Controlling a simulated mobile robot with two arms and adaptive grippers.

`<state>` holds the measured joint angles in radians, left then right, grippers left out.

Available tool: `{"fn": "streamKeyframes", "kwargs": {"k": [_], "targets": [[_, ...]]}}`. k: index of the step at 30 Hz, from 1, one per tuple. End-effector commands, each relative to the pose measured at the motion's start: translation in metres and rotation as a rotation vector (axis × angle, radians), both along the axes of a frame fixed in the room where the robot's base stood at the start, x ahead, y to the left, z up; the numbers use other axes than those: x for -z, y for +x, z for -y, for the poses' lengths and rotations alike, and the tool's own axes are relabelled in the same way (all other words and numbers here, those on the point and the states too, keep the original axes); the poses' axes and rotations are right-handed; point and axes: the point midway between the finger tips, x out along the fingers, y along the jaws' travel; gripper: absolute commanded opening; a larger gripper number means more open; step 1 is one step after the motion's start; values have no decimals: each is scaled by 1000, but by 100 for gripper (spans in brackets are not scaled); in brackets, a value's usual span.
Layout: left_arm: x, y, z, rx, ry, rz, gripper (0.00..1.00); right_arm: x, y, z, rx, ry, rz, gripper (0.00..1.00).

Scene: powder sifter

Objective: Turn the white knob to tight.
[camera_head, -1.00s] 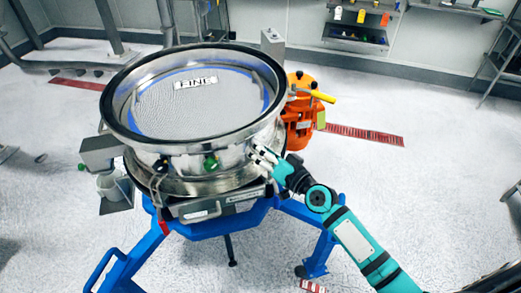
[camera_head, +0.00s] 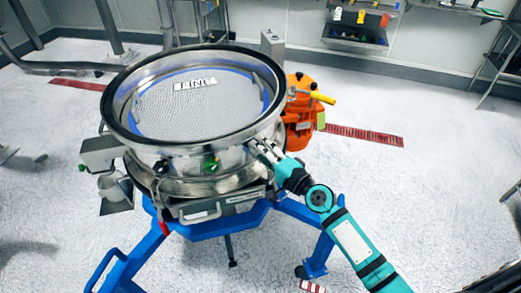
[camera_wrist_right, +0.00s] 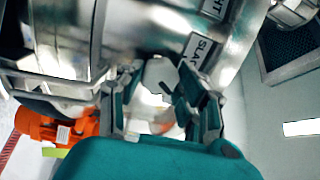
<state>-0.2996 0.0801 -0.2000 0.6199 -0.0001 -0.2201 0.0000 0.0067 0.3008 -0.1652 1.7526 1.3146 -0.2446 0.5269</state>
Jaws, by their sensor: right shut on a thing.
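The white knob (camera_wrist_right: 160,74) shows in the right wrist view, between the fingers of my right gripper (camera_wrist_right: 158,88), against the metal side of the sifter. My right gripper is shut on it. In the head view my right gripper (camera_head: 265,150) is at the right side of the round steel sifter (camera_head: 190,162), and the knob is hidden behind the fingers there. Beside the knob, a partly visible label (camera_wrist_right: 201,48) reads "SLA", and another (camera_wrist_right: 214,8) ends in "HT". My left gripper is not in view.
The sifter has a mesh top with a "FINE" sign (camera_head: 195,83) and stands on a blue frame (camera_head: 215,227). A green knob (camera_head: 211,163) is on its front. An orange motor (camera_head: 300,120) is behind my gripper. Open floor lies to the right.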

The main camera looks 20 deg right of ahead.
Motion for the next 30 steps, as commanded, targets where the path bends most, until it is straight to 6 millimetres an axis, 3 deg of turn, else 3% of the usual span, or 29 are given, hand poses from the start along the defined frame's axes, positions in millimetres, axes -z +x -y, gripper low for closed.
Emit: {"fn": "streamKeyframes", "kwargs": {"k": [12,29,30], "targets": [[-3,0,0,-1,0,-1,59,0,0,1,2,173,-78,4],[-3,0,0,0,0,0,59,1,0,1,2,199,-89,4],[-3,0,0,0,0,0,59,1,0,1,2,199,-89,40]]}}
